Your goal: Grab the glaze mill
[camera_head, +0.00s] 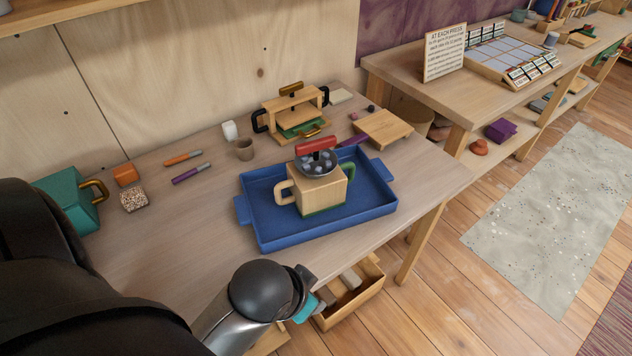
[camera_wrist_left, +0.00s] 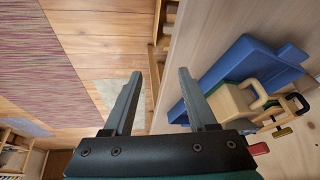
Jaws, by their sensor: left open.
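The glaze mill (camera_head: 318,190) is a pale wooden box with a green base, a metal bowl of dark and light lumps, and a red bar handle on top. It has a pale loop handle on its left and a green one on its right. It stands upright in a blue tray (camera_head: 258,231). In the left wrist view, the mill (camera_wrist_left: 229,103) and tray (camera_wrist_left: 238,66) lie right of the fingers. My left gripper (camera_wrist_left: 160,73) is open and empty, off the table's front edge and apart from the mill. In the head view, my wrist mostly hides it. My right gripper is not in view.
A wooden press (camera_head: 290,112) stands behind the tray, with a small cup (camera_head: 244,149) and a wooden board (camera_head: 382,129) nearby. A teal container (camera_head: 70,200) and crayon-like sticks (camera_head: 184,158) are at left. An open drawer or crate (camera_head: 352,300) is below the front edge.

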